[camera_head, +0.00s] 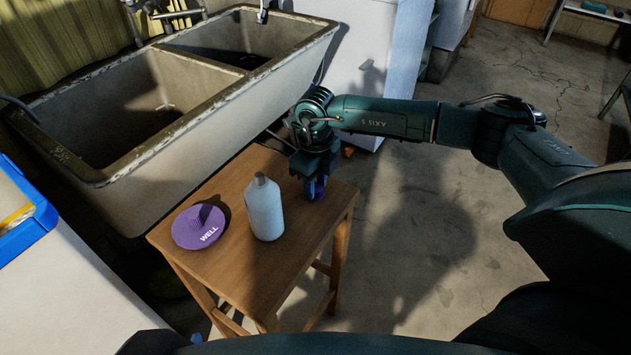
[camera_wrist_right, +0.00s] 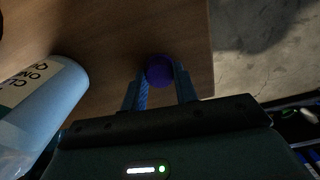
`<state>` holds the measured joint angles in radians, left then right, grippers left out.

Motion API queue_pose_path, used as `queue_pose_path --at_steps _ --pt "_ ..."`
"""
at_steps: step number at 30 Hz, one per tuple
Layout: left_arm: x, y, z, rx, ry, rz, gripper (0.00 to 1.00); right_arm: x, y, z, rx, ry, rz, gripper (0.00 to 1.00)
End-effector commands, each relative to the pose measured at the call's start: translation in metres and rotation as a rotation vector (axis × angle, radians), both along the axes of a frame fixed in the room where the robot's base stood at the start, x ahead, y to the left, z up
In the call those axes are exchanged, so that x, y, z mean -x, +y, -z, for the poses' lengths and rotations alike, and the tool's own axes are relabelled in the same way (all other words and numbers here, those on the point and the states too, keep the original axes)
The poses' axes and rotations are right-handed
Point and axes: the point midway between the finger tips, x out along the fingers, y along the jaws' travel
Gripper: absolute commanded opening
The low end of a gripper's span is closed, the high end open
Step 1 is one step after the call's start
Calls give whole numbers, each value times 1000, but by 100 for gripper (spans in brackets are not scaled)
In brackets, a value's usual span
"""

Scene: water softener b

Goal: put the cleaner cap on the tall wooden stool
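The tall wooden stool (camera_head: 240,272) stands in front of the sink. The cleaner cap, small and purple (camera_head: 318,188), is at the stool top's right far corner, between the fingertips of my right gripper (camera_head: 314,186). In the right wrist view the cap (camera_wrist_right: 160,69) fills the gap between the two fingers (camera_wrist_right: 162,88), which touch its sides. The fingers point down at the wooden top. I cannot tell whether the cap rests on the wood or is just above it. My left gripper is not in view.
A white bottle (camera_head: 264,208) stands on the stool, left of my right gripper; it also shows in the wrist view (camera_wrist_right: 38,108). A purple disc marked "WELL" (camera_head: 198,227) lies further left. A double sink (camera_head: 190,100) is behind. Open floor (camera_head: 430,260) lies right.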

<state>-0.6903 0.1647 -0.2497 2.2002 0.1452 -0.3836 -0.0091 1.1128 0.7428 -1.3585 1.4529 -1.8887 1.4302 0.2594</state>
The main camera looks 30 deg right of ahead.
Motion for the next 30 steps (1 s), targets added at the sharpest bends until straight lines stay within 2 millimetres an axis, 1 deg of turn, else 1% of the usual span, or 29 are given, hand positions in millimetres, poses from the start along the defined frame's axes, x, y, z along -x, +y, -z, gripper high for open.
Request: queue_pose_path --at_steps 1,7,14,17,20,30 --pt "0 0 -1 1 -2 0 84 0 0 0 0 0 0 33" --pt "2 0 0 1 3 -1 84 0 0 -1 0 0 0 49" --pt "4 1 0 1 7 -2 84 0 0 -1 0 0 0 50" --pt "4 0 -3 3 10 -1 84 0 0 -7 0 -1 0 50" --pt "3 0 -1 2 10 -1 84 -1 0 -19 -1 -3 -1 50" --pt "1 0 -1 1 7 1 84 -1 0 -90 -1 -4 0 50"
